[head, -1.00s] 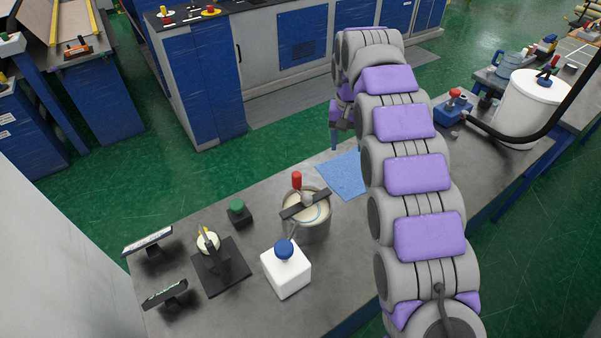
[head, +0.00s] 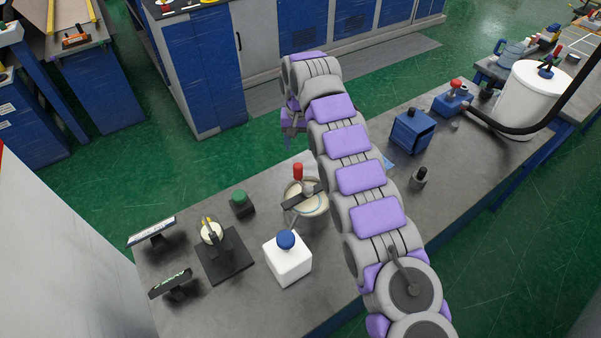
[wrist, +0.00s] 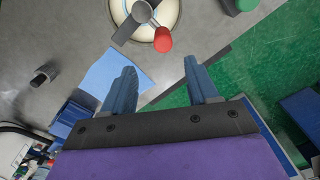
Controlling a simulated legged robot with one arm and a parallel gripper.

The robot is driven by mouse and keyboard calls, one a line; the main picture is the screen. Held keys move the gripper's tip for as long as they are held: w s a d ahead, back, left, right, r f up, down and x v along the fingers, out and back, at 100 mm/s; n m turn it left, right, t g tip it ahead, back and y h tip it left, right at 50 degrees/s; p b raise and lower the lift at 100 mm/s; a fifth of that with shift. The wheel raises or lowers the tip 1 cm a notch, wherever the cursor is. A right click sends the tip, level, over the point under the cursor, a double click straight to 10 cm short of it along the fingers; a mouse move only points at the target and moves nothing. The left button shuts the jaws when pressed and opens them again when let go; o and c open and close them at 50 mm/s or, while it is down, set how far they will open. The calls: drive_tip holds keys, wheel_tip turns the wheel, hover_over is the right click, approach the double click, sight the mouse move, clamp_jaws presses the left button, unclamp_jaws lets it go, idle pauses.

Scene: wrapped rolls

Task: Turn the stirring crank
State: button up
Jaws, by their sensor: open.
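The stirring crank is a dark flat bar (head: 306,196) across the top of a round pot (head: 318,211), with an upright red knob (head: 298,172) at its far side. In the wrist view the red knob (wrist: 163,40) shows just beyond the fingertips, with the pale pot (wrist: 168,12) cut off by the top edge. My gripper (head: 288,142) is behind the pot in the head view, partly hidden by my arm. In the wrist view my gripper (wrist: 160,66) is open, its two blue fingers apart with nothing between them. It is not touching the knob.
A white bottle with blue cap (head: 288,260), a green button (head: 241,202) and a black stand (head: 226,256) crowd the bench left of the pot. A blue box (head: 411,132) and a small dark-topped item (head: 419,178) stand right of my arm. A blue cloth (wrist: 117,77) lies flat.

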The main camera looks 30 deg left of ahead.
hover_over(301, 166)
drive_tip(key=a, duration=0.3)
drive_tip(key=f, duration=0.4)
drive_tip(key=shift+d+f, duration=0.15)
drive_tip(key=shift+d, duration=0.1)
drive_tip(key=d+f, duration=0.1)
drive_tip(key=f, duration=0.2)
drive_tip(key=d+f, duration=0.1)
drive_tip(key=f, duration=0.1)
drive_tip(key=shift+d+f+b, duration=0.15)
drive_tip(key=shift+d+b, duration=0.15)
drive_tip(key=shift+b, duration=0.05)
drive_tip(key=f, duration=0.1)
drive_tip(key=a+f, duration=0.1)
drive_tip(key=f, duration=0.1)
drive_tip(key=shift+a+f, duration=0.25)
drive_tip(key=shift+a, duration=0.05)
drive_tip(key=shift+a+f, duration=0.2)
drive_tip(key=shift+a, duration=0.15)
drive_tip(key=shift+d+r, duration=0.15)
drive_tip(key=shift+d, duration=0.4)
drive_tip(key=shift+c, duration=0.3)
drive_tip(key=shift+d+r, duration=0.15)
drive_tip(key=shift+d, duration=0.25)
drive_tip(key=shift+c, duration=1.4)
drive_tip(key=shift+s+a, duration=0.1)
drive_tip(key=shift+a, duration=0.35)
drive_tip(key=c, duration=0.5)
clamp_jaws()
